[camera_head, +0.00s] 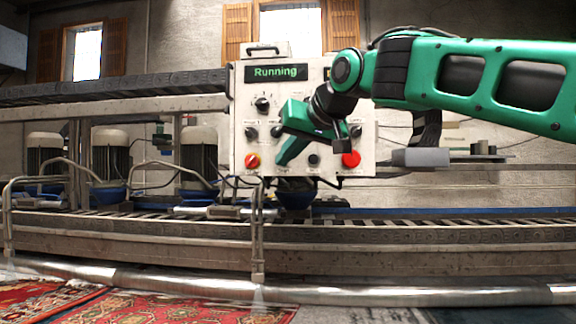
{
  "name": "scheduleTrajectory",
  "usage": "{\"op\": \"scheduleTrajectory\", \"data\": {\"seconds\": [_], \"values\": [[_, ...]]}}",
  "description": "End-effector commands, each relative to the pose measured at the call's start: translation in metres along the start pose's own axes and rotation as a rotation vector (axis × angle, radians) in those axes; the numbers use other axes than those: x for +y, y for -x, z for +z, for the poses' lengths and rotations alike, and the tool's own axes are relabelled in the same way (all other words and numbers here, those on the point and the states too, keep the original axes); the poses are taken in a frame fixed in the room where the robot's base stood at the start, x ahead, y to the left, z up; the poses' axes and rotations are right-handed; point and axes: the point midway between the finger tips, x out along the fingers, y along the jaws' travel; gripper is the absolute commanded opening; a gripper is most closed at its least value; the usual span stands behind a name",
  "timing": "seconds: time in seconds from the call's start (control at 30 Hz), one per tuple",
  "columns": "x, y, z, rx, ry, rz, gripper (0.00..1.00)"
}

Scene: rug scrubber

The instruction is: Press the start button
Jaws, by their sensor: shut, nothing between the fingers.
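A white control box (243,105) stands in the middle of the view, and its display (275,72) reads "Running" in green. Its face has dark knobs, an orange-red button (252,160) at lower left and a larger red button (351,159) at lower right. I cannot tell which control is the start button; part of the panel is hidden behind my gripper. My green gripper (281,160) is in front of the panel's middle, tilted down to the left, shut and empty. Whether it touches the panel is not clear.
A conveyor frame (420,236) with rollers runs across behind and below the box. Several motors stand at left, including one grey motor (110,155). A metal post (257,230) rises in front. Red patterned rugs (190,308) lie at lower left.

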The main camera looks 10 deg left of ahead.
Motion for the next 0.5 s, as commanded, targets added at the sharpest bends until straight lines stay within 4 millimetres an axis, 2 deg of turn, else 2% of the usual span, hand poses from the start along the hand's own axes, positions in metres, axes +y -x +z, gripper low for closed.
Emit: {"op": "scheduleTrajectory", "data": {"seconds": [0.5], "values": [[-0.0053, 0.0073, 0.0049, 0.001, 0.000, -0.001, 0.00]]}}
